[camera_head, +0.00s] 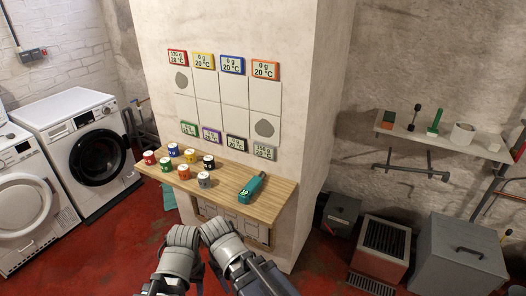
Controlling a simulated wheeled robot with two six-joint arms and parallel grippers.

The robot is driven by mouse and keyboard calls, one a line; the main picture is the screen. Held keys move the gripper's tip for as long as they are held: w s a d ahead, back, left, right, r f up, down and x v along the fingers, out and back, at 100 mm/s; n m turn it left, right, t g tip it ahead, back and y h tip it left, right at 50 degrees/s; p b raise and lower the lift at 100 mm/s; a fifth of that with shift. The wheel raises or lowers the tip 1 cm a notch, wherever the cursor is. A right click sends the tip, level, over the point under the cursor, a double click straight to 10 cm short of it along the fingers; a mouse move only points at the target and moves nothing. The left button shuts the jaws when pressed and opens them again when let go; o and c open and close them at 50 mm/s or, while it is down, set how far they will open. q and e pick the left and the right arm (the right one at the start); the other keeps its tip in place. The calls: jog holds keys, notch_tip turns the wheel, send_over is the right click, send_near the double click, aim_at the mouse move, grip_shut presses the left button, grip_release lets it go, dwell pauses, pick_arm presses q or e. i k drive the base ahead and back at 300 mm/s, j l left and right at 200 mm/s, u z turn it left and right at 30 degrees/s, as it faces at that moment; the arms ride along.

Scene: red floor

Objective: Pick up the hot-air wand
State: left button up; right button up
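A teal hand-held tool (252,187) with a dark tip lies on the right part of the wooden shelf (222,190). It looks like the hot-air wand, though I cannot be sure. My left gripper (183,236) and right gripper (214,230) are close together at the bottom middle, in front of the shelf and apart from the tool. Their fingers are not clear, so I cannot tell whether they are open or shut.
Several small coloured cans (183,172) stand on the shelf left of the tool. Coloured display panels (232,65) hang on the pillar above. A wall shelf (450,143) at right holds small items. Washing machines (85,145) stand at left, metal boxes (458,262) at right.

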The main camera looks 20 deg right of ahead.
aim_at(251, 188)
jog(key=i+j+z, duration=0.1)
jog(key=z, duration=0.55)
jog(key=i+j+z, duration=0.25)
jog(key=j+z, duration=0.25)
jog(key=j, duration=0.15)
jog(key=j+z, duration=0.25)
jog(key=j, duration=0.15)
jog(key=i+j, duration=0.1)
jog(key=j, duration=0.55)
jog(key=i+j+z, duration=0.1)
jog(key=j, duration=0.6)
jog(key=i+j, duration=0.1)
jog(key=j, duration=0.55)
jog(key=z, duration=0.05)
